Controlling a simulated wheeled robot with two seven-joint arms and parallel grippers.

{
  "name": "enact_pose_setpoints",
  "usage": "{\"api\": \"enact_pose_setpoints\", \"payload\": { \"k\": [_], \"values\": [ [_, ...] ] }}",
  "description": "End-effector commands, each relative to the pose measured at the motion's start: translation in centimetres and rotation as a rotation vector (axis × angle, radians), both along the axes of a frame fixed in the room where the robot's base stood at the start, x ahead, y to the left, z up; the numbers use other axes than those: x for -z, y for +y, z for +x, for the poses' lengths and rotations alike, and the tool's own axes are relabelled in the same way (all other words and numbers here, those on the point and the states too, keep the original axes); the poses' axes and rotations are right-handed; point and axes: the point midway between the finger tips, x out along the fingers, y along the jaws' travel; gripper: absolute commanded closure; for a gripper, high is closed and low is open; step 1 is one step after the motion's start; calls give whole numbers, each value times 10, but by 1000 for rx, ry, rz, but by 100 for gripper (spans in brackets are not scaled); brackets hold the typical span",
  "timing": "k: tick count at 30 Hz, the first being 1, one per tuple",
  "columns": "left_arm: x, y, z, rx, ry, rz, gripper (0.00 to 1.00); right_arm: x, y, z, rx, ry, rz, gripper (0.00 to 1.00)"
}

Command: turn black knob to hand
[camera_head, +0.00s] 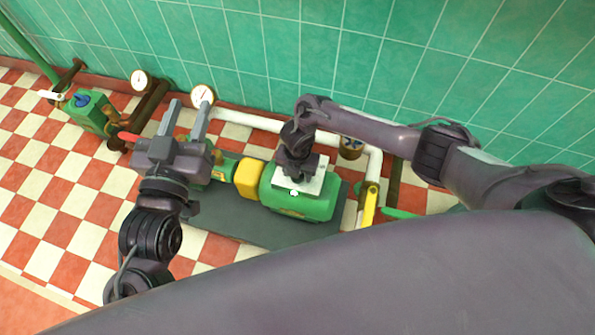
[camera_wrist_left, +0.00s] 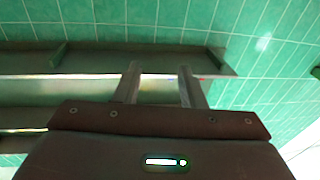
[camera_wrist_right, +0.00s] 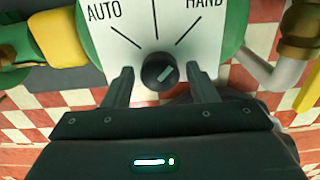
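The black knob (camera_wrist_right: 160,72) sits on a white plate (camera_wrist_right: 125,30) marked AUTO and HAND with three black lines. Its pale mark slants to the upper right, roughly in line with the HAND line. My right gripper (camera_wrist_right: 160,70) is open, with one finger on each side of the knob and a visible gap to it on both sides. In the head view the white plate (camera_head: 318,183) lies on the green pump motor (camera_head: 300,207), and my right gripper hides the knob. My left gripper (camera_head: 188,103) is open and empty, raised left of the motor; the left wrist view also shows it (camera_wrist_left: 158,68).
A yellow coupling (camera_head: 247,178) joins the motor on its left. White pipe (camera_head: 240,117), gauges (camera_head: 203,97) and a yellow lever (camera_head: 370,204) surround it. A green valve unit (camera_head: 90,110) stands far left. The checkered floor (camera_head: 55,180) at left is clear.

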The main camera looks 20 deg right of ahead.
Motion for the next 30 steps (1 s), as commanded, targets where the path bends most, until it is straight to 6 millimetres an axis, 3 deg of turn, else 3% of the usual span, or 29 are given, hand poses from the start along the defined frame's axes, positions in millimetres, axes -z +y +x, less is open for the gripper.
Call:
{"api": "enact_pose_setpoints", "payload": {
  "k": [13, 20, 30],
  "values": [
    [1, 0, 0, 0, 13, 5, 64, -3, 0, 0, -2, 0, 0, 41],
    [50, -1, -9, 10, 219, 88, 64, -17, 0, 0, -3, -1, 1, 41],
    [127, 5, -44, 34, 566, 230, 64, -41, 0, 0, -1, -1, 1, 41]
  ]
}}
